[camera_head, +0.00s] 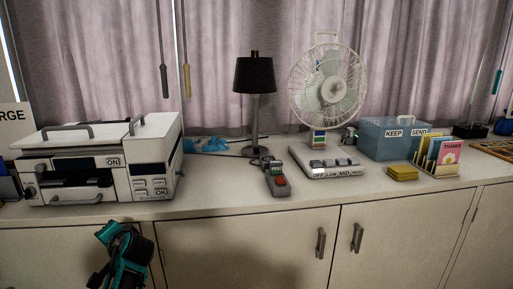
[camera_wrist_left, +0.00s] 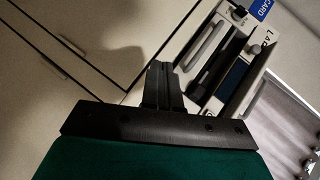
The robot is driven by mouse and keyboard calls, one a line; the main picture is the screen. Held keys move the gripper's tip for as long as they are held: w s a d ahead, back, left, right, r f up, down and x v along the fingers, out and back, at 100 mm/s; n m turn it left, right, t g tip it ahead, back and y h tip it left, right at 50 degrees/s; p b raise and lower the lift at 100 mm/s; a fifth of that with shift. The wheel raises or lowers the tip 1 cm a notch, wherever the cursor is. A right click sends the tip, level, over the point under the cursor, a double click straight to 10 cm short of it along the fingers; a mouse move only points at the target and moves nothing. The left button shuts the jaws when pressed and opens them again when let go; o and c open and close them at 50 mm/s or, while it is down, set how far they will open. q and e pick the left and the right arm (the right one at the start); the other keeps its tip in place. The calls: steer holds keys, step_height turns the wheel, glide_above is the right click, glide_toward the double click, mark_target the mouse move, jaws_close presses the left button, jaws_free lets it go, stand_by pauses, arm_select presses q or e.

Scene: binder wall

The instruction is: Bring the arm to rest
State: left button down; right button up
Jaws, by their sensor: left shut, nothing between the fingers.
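My left arm, teal and black, shows low at the left of the head view, in front of the cabinet doors and below the printer. Its gripper (camera_head: 122,250) is small and dark there. In the left wrist view the black fingers of the left gripper (camera_wrist_left: 161,82) are together with nothing between them. Pale cabinet fronts and a white unit with dark slots lie beyond them. My right gripper is in neither view.
A white printer (camera_head: 150,155) stands on the counter (camera_head: 225,195) at left. A black lamp (camera_head: 255,75), a fan (camera_head: 327,82), a handheld device (camera_head: 276,180), a blue box (camera_head: 390,140) and a card holder (camera_head: 437,165) stand farther right. Cabinet handles (camera_head: 320,243) stick out below.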

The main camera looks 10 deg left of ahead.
arm_select(q)
steer(key=s+d+f+m+t+h, duration=0.1)
steer(key=s+d+f+t+h, duration=0.2)
steer(key=d+f, duration=0.4)
steer(key=s+d+f+m+t+h, duration=0.1)
steer(key=s+d+f+h, duration=0.3)
steer(key=s+d+f, duration=0.25)
steer(key=s+d+f+n+h, duration=0.1)
steer(key=s+d+f+h, duration=0.1)
steer(key=s+d, duration=0.5)
steer(key=s+d+f+n+h, duration=0.1)
steer(key=s+d+f+h, duration=0.1)
steer(key=s+d+h, duration=0.2)
steer(key=s+d, duration=0.3)
steer(key=shift+s+f, duration=0.15)
steer(key=shift+f, duration=0.25)
